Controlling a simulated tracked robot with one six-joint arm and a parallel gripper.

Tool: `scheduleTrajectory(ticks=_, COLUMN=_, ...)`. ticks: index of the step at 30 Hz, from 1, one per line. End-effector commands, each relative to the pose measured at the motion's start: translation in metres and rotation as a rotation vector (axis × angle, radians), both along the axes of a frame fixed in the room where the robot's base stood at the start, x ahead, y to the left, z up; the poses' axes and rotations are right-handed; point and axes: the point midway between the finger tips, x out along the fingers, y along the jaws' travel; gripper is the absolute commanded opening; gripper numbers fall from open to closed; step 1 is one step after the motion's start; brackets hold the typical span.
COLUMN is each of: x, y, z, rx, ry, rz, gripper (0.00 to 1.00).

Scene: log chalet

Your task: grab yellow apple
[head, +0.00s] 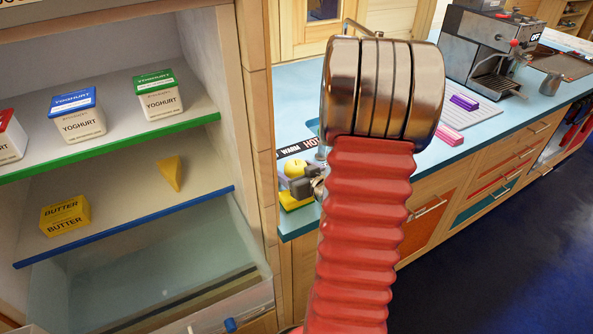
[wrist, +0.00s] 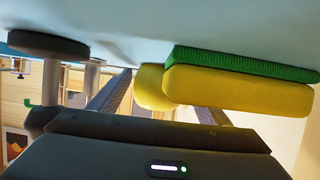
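The yellow apple (head: 294,169) is a small round thing on the blue counter in the head view, left of my arm. In the wrist view, which looks upside down, the apple (wrist: 151,88) shows beyond and between the two spread fingers of my gripper (wrist: 163,97). My gripper is open, and I see no finger closed on the apple. In the head view my arm hides most of the gripper.
A yellow sponge with a green side (wrist: 238,92) lies right beside the apple; its yellow part (head: 297,199) shows at the counter's edge. A grey post with a dark round base (wrist: 48,46) stands at the wrist view's left. An open fridge (head: 120,215) stands left.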

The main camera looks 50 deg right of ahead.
Motion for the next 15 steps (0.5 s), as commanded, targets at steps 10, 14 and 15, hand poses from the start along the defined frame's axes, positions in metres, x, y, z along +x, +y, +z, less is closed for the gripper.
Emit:
scheduleTrajectory(ticks=10, x=-0.0004, y=-0.0005, z=0.0000, rx=0.000, ry=0.000, rz=-0.001, gripper=0.46)
scheduleTrajectory(ticks=14, x=-0.0006, y=-0.0007, z=0.0000, rx=0.000, ry=0.000, rz=-0.001, gripper=0.37)
scheduleTrajectory(ticks=15, x=-0.0006, y=-0.0007, z=0.0000, rx=0.000, ry=0.000, rz=-0.001, gripper=0.34)
